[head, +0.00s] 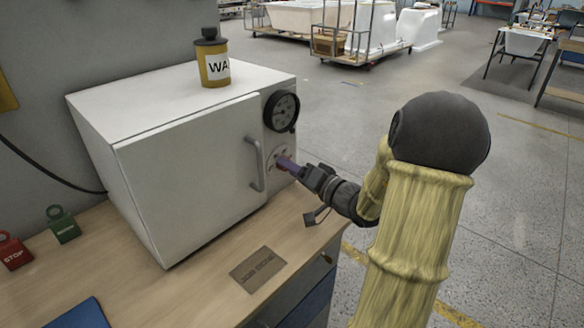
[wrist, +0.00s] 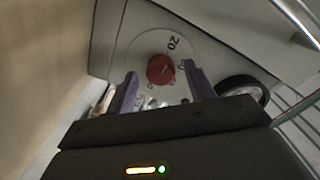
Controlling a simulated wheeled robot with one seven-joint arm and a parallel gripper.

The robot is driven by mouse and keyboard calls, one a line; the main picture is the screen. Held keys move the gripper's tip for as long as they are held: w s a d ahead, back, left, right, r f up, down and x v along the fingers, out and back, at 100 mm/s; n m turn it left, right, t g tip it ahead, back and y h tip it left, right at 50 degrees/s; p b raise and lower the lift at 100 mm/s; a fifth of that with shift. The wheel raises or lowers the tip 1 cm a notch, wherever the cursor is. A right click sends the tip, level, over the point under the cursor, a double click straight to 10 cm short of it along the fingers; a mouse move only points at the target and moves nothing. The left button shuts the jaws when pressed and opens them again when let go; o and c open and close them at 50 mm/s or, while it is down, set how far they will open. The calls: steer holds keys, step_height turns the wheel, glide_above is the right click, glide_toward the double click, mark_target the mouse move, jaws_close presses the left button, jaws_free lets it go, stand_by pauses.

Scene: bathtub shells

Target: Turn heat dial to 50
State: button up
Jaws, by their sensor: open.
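The heat dial is a red knob (wrist: 161,69) on a round light scale plate (wrist: 150,32) in the wrist view, where the number 20 is legible and the other marks are too blurred to read. The plate is on the front of a white oven (head: 190,165), below a black gauge (head: 281,111). My gripper (wrist: 160,82) is open, with one purple finger on each side of the red knob. I cannot tell whether the fingers touch it. In the head view my gripper (head: 285,164) is at the dial and hides most of it.
A vertical door handle (head: 255,165) is just left of my gripper. A yellow canister (head: 212,62) stands on the oven.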

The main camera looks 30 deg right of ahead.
steer(key=shift+w+a, duration=0.1)
steer(key=shift+w, duration=0.15)
steer(key=c, duration=1)
